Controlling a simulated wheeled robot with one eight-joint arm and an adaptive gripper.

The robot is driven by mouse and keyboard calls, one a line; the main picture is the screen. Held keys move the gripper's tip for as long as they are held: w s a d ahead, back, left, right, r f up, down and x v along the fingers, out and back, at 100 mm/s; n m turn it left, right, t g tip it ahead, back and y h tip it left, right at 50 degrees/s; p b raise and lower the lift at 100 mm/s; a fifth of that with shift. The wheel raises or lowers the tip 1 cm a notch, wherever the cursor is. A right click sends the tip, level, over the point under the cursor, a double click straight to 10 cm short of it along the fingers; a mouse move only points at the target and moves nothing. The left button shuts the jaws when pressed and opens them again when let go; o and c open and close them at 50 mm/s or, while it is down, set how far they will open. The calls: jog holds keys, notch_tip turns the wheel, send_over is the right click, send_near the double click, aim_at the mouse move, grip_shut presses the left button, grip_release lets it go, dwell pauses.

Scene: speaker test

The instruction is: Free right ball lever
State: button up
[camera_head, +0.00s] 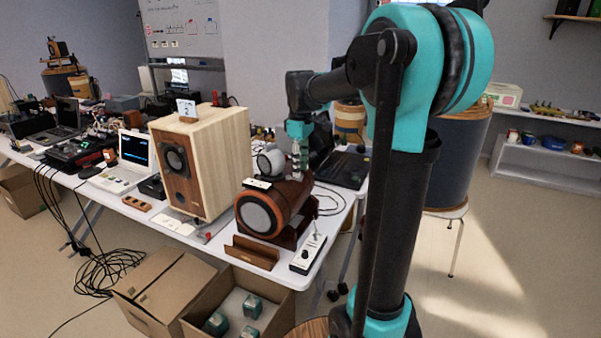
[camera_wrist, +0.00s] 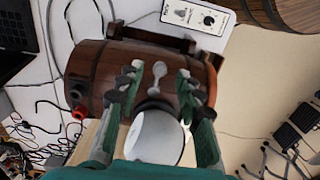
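In the wrist view, a small pale grey lever (camera_wrist: 159,84) with rounded ends shows against the dark wooden barrel-shaped speaker (camera_wrist: 95,70). A white ball (camera_wrist: 152,138) sits just below it in the picture, partly hidden by my gripper's body. My gripper (camera_wrist: 160,77) is open, with one finger to each side of the lever and visible gaps between. In the head view, my gripper (camera_head: 300,168) points down at the top of the barrel speaker (camera_head: 262,213). A grey ball (camera_head: 271,161) stands just left of it. The lever cannot be made out there.
A tall wooden box speaker (camera_head: 207,150) stands left of the barrel on the white table (camera_head: 150,212). A white control box (camera_head: 308,252) and a brown wooden stand (camera_head: 252,251) lie at the front edge. A laptop (camera_head: 343,167) is behind.

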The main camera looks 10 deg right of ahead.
jog(key=shift+f, duration=1.2)
jog(key=shift+c, duration=0.6)
grip_shut()
